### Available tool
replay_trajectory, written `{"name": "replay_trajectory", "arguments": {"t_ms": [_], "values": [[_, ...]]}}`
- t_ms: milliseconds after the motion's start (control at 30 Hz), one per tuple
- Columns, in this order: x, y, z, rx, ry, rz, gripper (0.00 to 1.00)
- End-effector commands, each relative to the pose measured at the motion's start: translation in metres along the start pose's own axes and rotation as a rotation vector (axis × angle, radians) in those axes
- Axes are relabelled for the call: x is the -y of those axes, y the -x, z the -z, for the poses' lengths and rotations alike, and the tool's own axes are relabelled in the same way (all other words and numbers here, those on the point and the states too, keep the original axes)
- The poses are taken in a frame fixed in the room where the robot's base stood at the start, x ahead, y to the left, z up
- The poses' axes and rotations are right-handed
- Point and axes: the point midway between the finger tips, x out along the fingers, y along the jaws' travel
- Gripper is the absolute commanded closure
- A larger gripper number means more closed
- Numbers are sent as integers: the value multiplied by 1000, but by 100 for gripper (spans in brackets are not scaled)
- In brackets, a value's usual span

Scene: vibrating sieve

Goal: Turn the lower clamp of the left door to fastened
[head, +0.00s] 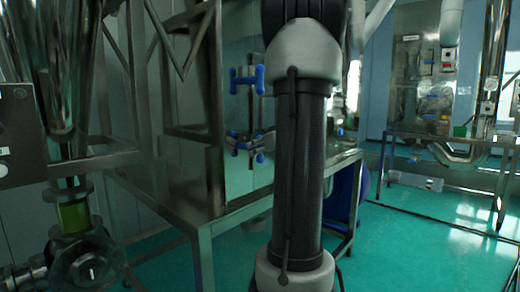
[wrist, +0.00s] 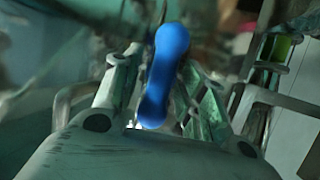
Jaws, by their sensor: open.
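In the head view, two blue-handled clamps show on the metal cabinet's door, left of my arm. The upper clamp (head: 247,80) has a blue bar and knobs. The lower clamp (head: 243,147) sits below it, with blue parts around metal fittings. In the wrist view, a blue clamp handle (wrist: 163,75) lies lengthwise between the two fingers of my gripper (wrist: 163,68). The fingers are open, one on each side of it; whether either touches it I cannot tell. Which clamp this handle belongs to is not clear there. My gripper is not clearly visible in the head view.
The metal cabinet (head: 165,172) stands on a steel frame (head: 262,207). My arm hides part of its right side. A valve with a yellow-green sight glass (head: 75,217) is at the lower left. Green floor (head: 415,240) is open at the right, before another steel frame.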

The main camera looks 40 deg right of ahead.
Motion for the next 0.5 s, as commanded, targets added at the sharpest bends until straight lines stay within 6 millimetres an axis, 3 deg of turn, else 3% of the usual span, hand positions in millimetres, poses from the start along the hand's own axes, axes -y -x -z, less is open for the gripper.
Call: {"name": "replay_trajectory", "arguments": {"t_ms": [167,367,500], "values": [[0,0,0,0,0,0,60],[0,0,0,0,0,-1,97],[0,0,0,0,-1,-1,100]]}}
